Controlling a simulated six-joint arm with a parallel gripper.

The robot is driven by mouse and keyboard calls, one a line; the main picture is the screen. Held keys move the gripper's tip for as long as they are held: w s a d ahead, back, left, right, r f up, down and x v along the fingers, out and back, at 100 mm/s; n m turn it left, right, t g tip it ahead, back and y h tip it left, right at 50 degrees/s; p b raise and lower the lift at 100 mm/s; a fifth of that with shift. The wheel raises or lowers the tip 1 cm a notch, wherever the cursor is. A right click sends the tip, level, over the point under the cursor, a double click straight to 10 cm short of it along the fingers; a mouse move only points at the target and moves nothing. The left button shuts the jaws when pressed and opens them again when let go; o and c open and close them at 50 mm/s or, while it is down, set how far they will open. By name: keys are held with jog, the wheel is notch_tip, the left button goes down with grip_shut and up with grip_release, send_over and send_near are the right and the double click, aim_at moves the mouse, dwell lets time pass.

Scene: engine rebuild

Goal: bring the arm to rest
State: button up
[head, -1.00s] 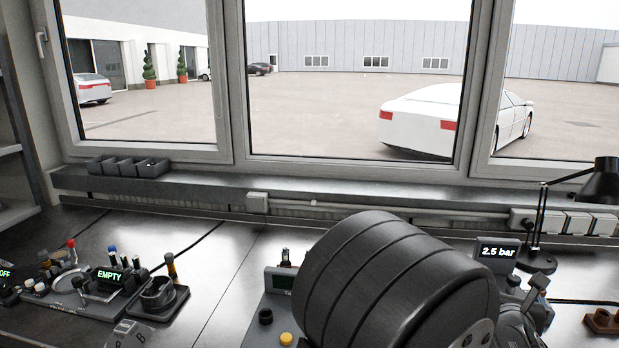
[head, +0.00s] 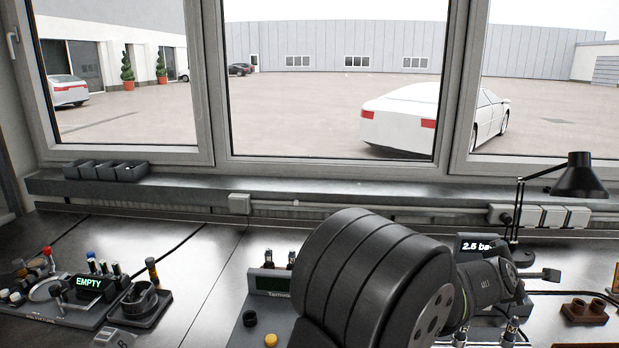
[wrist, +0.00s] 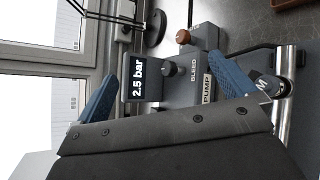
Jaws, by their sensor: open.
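My gripper (wrist: 175,57) shows in the wrist view as two blue fingers spread wide apart, with nothing between them held. Beyond the fingers stands a grey unit with a display (wrist: 139,78) reading 2.5 bar and the labels BLEED and PUMP. The right finger overlaps the PUMP side in the picture; I cannot tell whether it touches. In the head view, my large dark arm link fills the lower middle, and the fingers cannot be made out clearly. The display (head: 474,246) is partly hidden behind my arm there.
A bench holds a fixture with an EMPTY display (head: 88,283) at left and a black holder (head: 146,304) beside it. A black lamp (head: 578,178) and a brown two-hole block (head: 584,310) are at right. Bare bench lies left of my arm. Windows close off the back.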

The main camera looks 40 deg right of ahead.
jog(key=w+f+m+y, duration=0.1)
jog(key=w+m+y, duration=0.2)
jog(key=m, duration=0.4)
jog(key=w+a+f+m+y, duration=0.1)
jog(key=w+m+y, duration=0.3)
jog(key=m, duration=0.4)
jog(key=w+f+m+y, duration=0.1)
jog(key=w+m+y, duration=0.2)
jog(key=m, duration=0.5)
jog(key=shift+w+a+f+y, duration=0.15)
jog(key=shift+w+a+y, duration=0.1)
jog(key=shift+y, duration=0.15)
jog(key=shift+f, duration=0.2)
